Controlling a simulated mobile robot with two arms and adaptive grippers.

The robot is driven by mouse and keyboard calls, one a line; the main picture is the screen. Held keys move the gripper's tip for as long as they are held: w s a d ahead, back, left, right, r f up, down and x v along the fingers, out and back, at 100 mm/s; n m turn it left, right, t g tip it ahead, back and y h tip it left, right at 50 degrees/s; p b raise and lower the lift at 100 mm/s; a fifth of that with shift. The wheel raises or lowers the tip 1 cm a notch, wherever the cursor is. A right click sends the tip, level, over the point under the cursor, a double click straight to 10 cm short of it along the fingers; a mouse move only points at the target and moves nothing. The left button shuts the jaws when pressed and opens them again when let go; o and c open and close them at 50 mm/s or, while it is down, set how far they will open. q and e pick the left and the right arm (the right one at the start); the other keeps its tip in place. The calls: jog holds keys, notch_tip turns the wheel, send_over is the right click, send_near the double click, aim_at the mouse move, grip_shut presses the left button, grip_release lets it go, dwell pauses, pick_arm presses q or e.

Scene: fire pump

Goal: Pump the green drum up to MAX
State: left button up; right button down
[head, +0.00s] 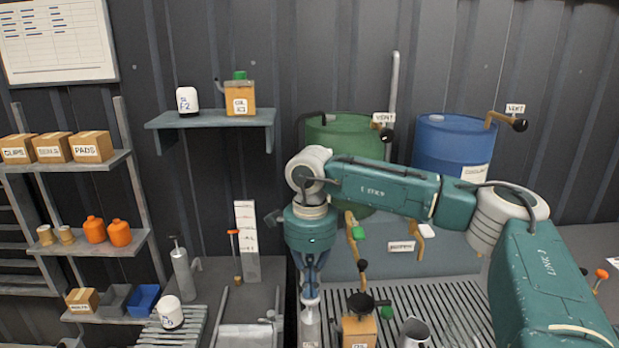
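The green drum (345,130) stands at the back, partly hidden behind my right arm. A tag reading VENT (384,117) and a black-knobbed lever (386,135) are at its top right. Below it are a tap with a green handle (358,233) and an upright lever with a dark knob (362,266). A white marked strip (246,240) stands left of my arm; its writing is too small to read. My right gripper (310,297) points down above the bench, over a pale upright object (310,322); whether it grips this is unclear. My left gripper is out of view.
A blue drum (450,145) with its own vent lever stands at the right. A grey pump-like cylinder (181,272) stands on the left. An orange-brown can (358,330) is close right of my gripper, on the slatted bench (455,300). Shelves with boxes line the left.

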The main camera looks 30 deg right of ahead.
aim_at(311, 301)
jog(key=shift+s+f, duration=0.1)
jog(key=shift+f, duration=2.2)
jog(key=shift+r+p, duration=1.95)
jog(key=shift+r, duration=1.55)
